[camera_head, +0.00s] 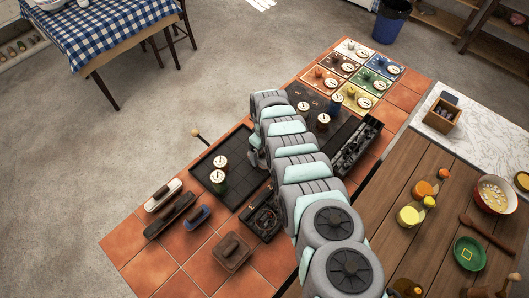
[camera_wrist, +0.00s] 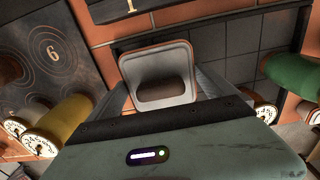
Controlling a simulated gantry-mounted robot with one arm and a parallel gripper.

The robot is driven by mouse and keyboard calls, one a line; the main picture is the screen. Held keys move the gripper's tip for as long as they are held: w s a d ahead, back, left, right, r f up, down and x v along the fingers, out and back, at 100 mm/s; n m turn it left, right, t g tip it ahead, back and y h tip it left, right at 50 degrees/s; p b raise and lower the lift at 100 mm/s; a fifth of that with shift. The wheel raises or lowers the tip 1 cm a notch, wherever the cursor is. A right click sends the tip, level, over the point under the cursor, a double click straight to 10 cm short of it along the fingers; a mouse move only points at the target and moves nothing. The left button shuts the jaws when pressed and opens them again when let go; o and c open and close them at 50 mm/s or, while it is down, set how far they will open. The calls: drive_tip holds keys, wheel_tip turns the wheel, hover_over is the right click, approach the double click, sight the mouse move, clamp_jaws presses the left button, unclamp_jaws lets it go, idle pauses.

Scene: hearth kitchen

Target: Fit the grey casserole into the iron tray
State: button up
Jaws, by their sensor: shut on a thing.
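The grey casserole (camera_wrist: 155,62), a rounded square with an orange-brown rim and a dark brown middle, is between the fingers of my gripper (camera_wrist: 163,95) in the wrist view. My gripper is shut on it. In the head view my arm covers the casserole and the fingertips. A black tray with a grid of square cells, which seems to be the iron tray (camera_head: 234,150), lies left of my arm. It also shows at the right of the wrist view (camera_wrist: 237,38), beside the casserole. I cannot tell how high the casserole is held.
A green cylinder with a pale top (camera_head: 219,182) stands on the grid tray. Several handled dishes, including a brown one (camera_head: 232,252), sit at the lower left. A yellow cylinder (camera_wrist: 66,118) is near my gripper's left side. A long filled black tray (camera_head: 358,147) lies right of my arm.

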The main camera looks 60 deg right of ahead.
drive_tip(key=shift+w+r, duration=0.1)
drive_tip(key=shift+f, duration=0.2)
drive_tip(key=o, duration=1.6)
drive_tip(key=shift+c, duration=0.2)
drive_tip(key=shift+r+p, duration=0.3)
drive_tip(key=shift+r, duration=0.25)
wheel_tip(320, 180, up, 11)
drive_tip(key=p, duration=0.1)
drive_tip(key=shift+r, duration=0.15)
